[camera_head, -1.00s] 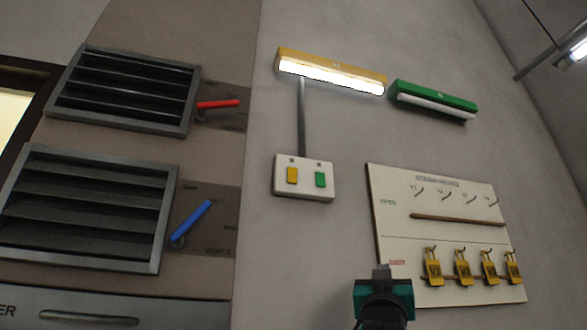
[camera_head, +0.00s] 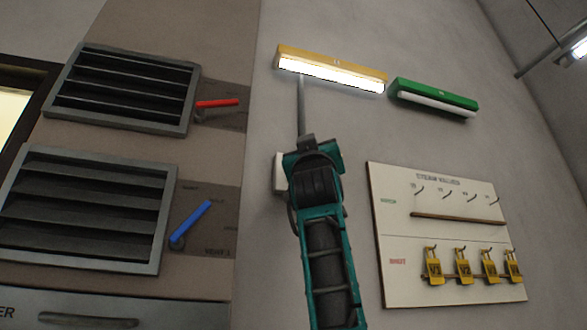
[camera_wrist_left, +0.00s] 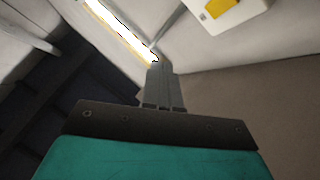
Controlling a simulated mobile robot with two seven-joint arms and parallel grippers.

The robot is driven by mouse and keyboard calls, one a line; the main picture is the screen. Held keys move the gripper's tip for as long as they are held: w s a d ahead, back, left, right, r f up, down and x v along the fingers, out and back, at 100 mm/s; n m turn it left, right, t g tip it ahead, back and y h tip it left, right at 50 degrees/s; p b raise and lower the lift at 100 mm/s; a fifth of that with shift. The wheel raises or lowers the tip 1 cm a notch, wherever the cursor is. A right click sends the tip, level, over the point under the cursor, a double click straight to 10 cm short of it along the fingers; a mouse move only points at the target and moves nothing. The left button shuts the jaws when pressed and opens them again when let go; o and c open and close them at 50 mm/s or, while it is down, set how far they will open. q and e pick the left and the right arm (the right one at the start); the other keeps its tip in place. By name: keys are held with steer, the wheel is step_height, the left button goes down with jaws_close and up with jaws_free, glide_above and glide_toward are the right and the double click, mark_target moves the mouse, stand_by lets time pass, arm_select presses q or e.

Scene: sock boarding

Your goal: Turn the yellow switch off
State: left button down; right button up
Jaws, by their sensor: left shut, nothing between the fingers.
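The white switch plate (camera_head: 279,172) is mostly hidden behind my left gripper (camera_head: 307,141) in the head view; only its left edge shows. In the left wrist view the plate (camera_wrist_left: 238,12) is at the top right, with the yellow switch (camera_wrist_left: 216,7) partly cut off by the frame edge. My left gripper (camera_wrist_left: 163,68) is shut and empty there, below and left of the yellow switch in the picture and apart from it. The yellow lamp (camera_head: 330,60) above the plate is lit. My right gripper is in neither view.
An unlit green lamp (camera_head: 433,99) hangs right of the yellow one. A valve board (camera_head: 395,230) with yellow tags is at the right. Louvred vents (camera_head: 85,205) with a red lever (camera_head: 217,103) and a blue lever (camera_head: 190,224) are at the left.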

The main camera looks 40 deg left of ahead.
arm_select(q)
steer(key=w+a+r+p, duration=0.1)
steer(key=w+a, duration=0.3)
steer(key=a, duration=0.3)
steer(key=shift+a+p, duration=0.35)
steer(key=shift+a, duration=0.05)
steer(key=shift+w+a, duration=0.1)
stand_by(1.9)
steer(key=shift+w+a+r, duration=0.1)
steer(key=shift+a, duration=0.15)
steer(key=shift+w+a, duration=0.15)
steer(key=shift+a, duration=0.15)
stand_by(0.7)
steer(key=shift+d, duration=0.2)
steer(key=shift+s+d, duration=0.3)
steer(key=shift+d, duration=0.25)
steer(key=shift+b, duration=0.3)
